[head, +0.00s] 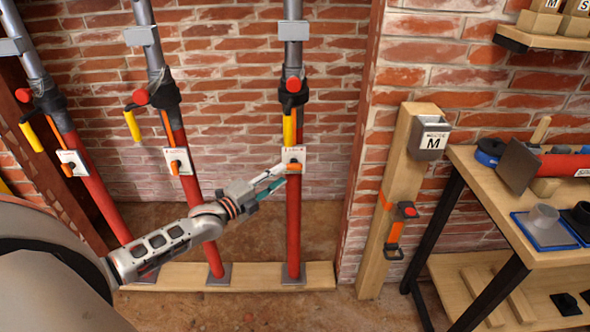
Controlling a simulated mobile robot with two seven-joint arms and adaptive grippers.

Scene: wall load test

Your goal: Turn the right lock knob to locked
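Three red-and-grey props stand against the brick wall, each with a white lock plate and a small orange knob. The right lock knob (294,167) sits on its white plate (293,153) on the right prop (293,225); its pointing direction is hard to read. My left gripper (284,174) reaches in from the left, its fingertips close to the lower left of this knob. The fingers look apart; contact with the knob cannot be made out. The middle knob (175,167) and left knob (68,169) are clear of the gripper. My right gripper is not in view.
Yellow handles, such as the right one (289,129), and red caps sit above the plates. The props stand on a wooden sill (255,277). A wooden post (400,180) and a workbench (490,180) with tools stand at right. Space between the right prop and post is free.

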